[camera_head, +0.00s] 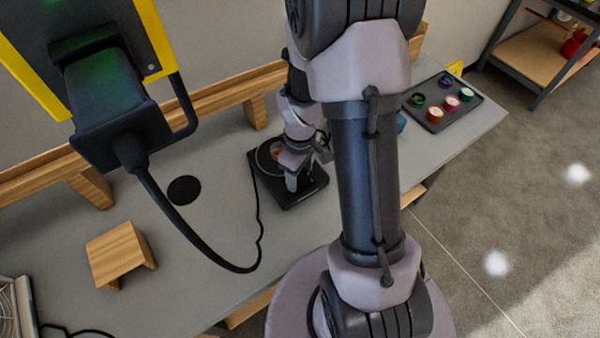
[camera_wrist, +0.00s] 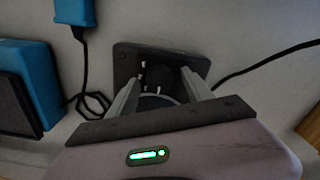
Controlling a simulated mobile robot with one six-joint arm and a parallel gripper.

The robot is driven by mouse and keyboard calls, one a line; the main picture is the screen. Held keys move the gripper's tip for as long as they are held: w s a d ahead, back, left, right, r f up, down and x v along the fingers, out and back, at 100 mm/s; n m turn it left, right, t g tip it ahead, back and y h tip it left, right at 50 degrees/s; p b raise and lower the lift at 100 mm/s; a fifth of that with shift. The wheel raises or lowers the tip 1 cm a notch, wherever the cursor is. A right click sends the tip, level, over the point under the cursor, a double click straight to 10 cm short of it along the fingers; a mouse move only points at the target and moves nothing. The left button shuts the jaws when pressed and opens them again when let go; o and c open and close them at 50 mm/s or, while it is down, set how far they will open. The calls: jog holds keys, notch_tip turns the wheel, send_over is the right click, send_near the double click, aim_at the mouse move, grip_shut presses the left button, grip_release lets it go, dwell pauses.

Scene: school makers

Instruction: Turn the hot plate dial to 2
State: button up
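The hot plate (camera_head: 311,189) is a dark square unit on the grey bench, partly hidden by my arm in the head view. In the wrist view its dark panel (camera_wrist: 126,62) lies ahead of my gripper. A dark round dial (camera_wrist: 160,78) with small white marks around it shows there. My gripper (camera_wrist: 162,78) has its two fingers apart, one on each side of the dial. I see no clear contact. The dial's setting is too small and dark to read. In the head view my gripper (camera_head: 292,183) is low over the hot plate.
A wooden stand (camera_head: 118,252) and a black disc (camera_head: 184,190) are left of the hot plate. A black cable (camera_head: 205,252) runs along the bench. A tray (camera_head: 462,117) of small coloured jars lies at the right end. A blue box (camera_wrist: 35,75) stands left in the wrist view.

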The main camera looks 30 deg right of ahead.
grip_shut()
jog(key=m+b, duration=0.1)
jog(key=m, duration=0.3)
jog(key=m+b, duration=0.1)
jog(key=m, duration=0.2)
jog(key=shift+m, duration=0.3)
jog(key=m+b, duration=0.1)
jog(key=m, duration=0.3)
jog(key=shift+m+b, duration=0.6)
jog(key=shift+m, duration=1.4)
